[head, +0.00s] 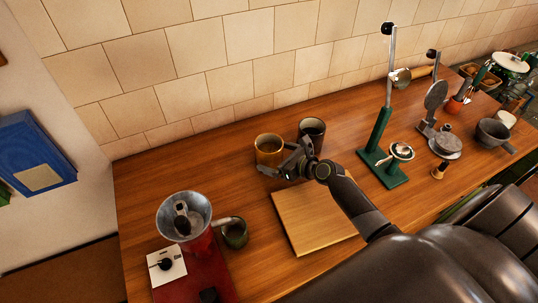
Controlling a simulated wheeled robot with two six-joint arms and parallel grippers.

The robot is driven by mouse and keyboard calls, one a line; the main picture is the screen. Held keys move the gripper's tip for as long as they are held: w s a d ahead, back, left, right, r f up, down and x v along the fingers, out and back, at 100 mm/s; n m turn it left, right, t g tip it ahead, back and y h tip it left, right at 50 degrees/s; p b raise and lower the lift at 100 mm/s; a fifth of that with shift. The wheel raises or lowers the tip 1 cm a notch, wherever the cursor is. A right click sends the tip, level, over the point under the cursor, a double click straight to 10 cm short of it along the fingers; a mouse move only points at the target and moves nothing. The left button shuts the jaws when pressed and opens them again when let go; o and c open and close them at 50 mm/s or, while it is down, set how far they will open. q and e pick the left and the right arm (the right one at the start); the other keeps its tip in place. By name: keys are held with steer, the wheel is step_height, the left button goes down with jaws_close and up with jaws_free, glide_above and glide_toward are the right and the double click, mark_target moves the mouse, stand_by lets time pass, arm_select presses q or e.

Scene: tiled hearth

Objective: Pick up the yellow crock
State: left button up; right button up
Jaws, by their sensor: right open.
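The yellow crock (268,146) stands upright on the wooden counter near the tiled wall, in the middle of the head view. My right gripper (283,158) is at its front right side, with the jaws open. One finger lies low in front of the crock and the other is to its right. I cannot tell whether either finger touches it. The gripper hides a little of the crock's lower right side. My left gripper is not in view.
A dark mug (312,130) stands close behind the gripper. A wooden board (315,220) lies under my forearm. A green lever stand (378,140) is at right. The counter's left back is clear.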

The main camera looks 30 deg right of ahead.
mark_target(273, 135)
steer(key=shift+x, duration=1.15)
steer(key=shift+r, duration=0.1)
steer(key=c, duration=1.4)
steer(key=shift+r+p, duration=1.2)
steer(key=shift+r, duration=3.8)
